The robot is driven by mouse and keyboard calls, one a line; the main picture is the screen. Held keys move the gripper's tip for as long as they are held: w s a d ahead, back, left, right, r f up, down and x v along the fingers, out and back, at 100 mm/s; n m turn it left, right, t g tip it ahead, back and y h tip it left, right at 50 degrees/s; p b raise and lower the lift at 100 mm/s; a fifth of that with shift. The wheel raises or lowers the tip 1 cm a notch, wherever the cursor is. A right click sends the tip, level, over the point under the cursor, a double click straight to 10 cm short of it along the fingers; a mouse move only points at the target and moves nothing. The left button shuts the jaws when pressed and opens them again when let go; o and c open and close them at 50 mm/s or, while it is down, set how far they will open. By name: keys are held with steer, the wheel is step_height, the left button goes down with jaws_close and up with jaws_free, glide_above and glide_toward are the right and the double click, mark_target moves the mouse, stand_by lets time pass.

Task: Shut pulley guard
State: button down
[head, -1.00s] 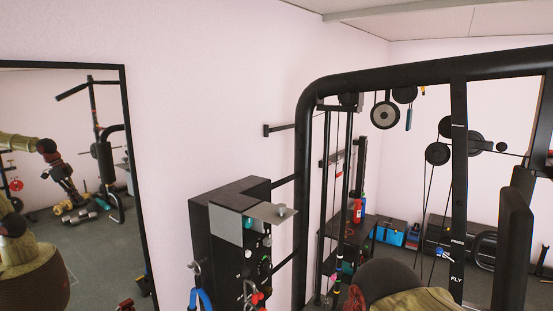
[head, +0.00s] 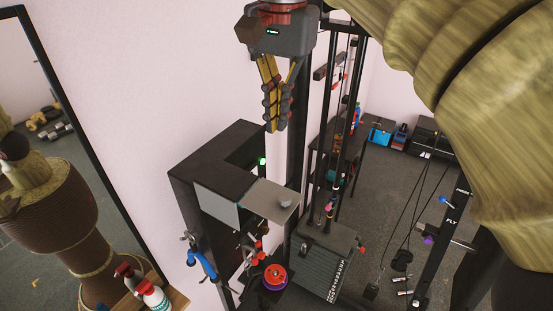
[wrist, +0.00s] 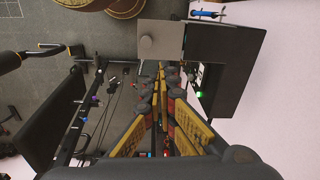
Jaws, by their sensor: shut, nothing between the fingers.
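The pulley guard seems to be the grey flat plate (head: 271,194) sticking out level from the front of a black wall cabinet (head: 215,160). It stands open, at an angle to the grey front panel. In the wrist view the plate (wrist: 157,40) shows a round knob near its middle. My gripper (head: 275,128), with yellow and dark segmented fingers, points down above and beyond the plate, apart from it. Its fingers are together and empty; in the wrist view the fingertips (wrist: 160,78) appear just below the plate's edge.
A weight stack (head: 325,262) and upright rods stand right of the cabinet. A blue clip (head: 202,262) hangs at the cabinet's lower left. A spray bottle (head: 152,294) sits at the bottom left, near a mirror. A red round item (head: 275,276) lies below the plate.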

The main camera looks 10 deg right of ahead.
mark_target(284, 196)
steer(key=shift+m+g, duration=0.3)
steer(key=shift+m, duration=0.3)
steer(key=f, duration=0.4)
steer(key=s+f, duration=0.1)
steer(key=f, duration=0.4)
steer(key=s+f, duration=0.1)
steer(key=f, duration=0.4)
steer(key=shift+s+d, duration=0.25)
steer(key=shift+d, duration=0.05)
steer(key=shift+f+b, duration=0.25)
steer(key=shift+b, duration=0.4)
steer(key=shift+s+d, duration=0.15)
